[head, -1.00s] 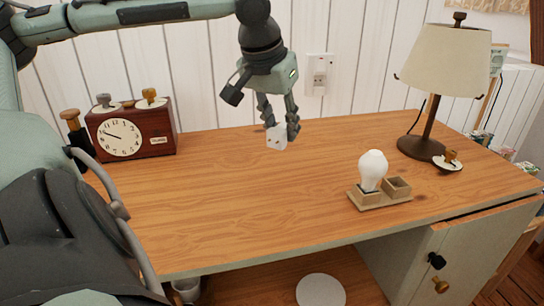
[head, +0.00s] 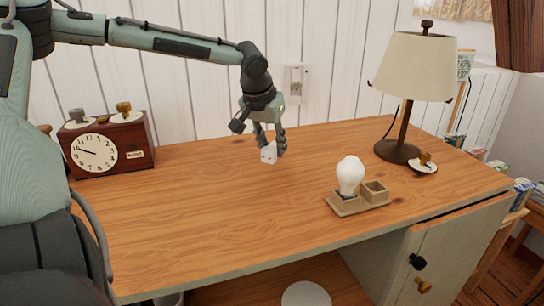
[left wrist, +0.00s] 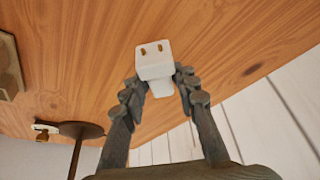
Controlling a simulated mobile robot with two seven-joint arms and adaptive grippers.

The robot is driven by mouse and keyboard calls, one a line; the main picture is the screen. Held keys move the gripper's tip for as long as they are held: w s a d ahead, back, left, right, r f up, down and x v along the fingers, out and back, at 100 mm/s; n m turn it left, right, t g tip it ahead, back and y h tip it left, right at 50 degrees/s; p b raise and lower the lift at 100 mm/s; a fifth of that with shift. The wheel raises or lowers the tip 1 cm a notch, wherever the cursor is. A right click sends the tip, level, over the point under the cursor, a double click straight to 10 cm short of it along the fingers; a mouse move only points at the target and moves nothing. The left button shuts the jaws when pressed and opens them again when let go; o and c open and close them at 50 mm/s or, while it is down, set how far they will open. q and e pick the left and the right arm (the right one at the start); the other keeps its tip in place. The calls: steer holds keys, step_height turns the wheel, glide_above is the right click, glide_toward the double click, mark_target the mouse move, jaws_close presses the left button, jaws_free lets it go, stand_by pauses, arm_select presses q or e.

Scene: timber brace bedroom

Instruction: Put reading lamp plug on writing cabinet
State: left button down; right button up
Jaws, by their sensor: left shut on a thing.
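The reading lamp plug (head: 268,153) is a small white block. My left gripper (head: 271,147) is shut on it and points down over the back middle of the writing cabinet's wooden top (head: 230,215). In the left wrist view the plug (left wrist: 154,62) sits between the fingertips, with two brass-coloured marks on its face and the wood behind it. The plug is at or just above the top; I cannot tell whether it touches. The reading lamp (head: 405,95), with a cream shade and dark base, stands at the back right. My right gripper is not in view.
A wall socket (head: 293,83) is behind the cabinet. A red-brown clock (head: 107,146) stands at the left. A white bulb (head: 350,174) stands in a wooden holder (head: 372,203) at front right. A small dish (head: 423,166) lies by the lamp. The middle of the top is clear.

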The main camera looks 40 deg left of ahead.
arm_select(q)
step_height(320, 180, down, 3)
steer(key=shift+r, duration=0.1)
steer(key=c, duration=1.2)
jaws_free()
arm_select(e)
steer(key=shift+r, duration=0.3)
arm_select(q)
steer(key=shift+o, duration=0.2)
steer(key=shift+s+r, duration=0.1)
steer(key=shift+r, duration=0.25)
steer(key=p+v, duration=0.1)
steer(key=v, duration=1)
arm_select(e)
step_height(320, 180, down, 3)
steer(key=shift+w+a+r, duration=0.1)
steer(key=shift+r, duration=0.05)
arm_select(q)
steer(key=shift+s, duration=0.15)
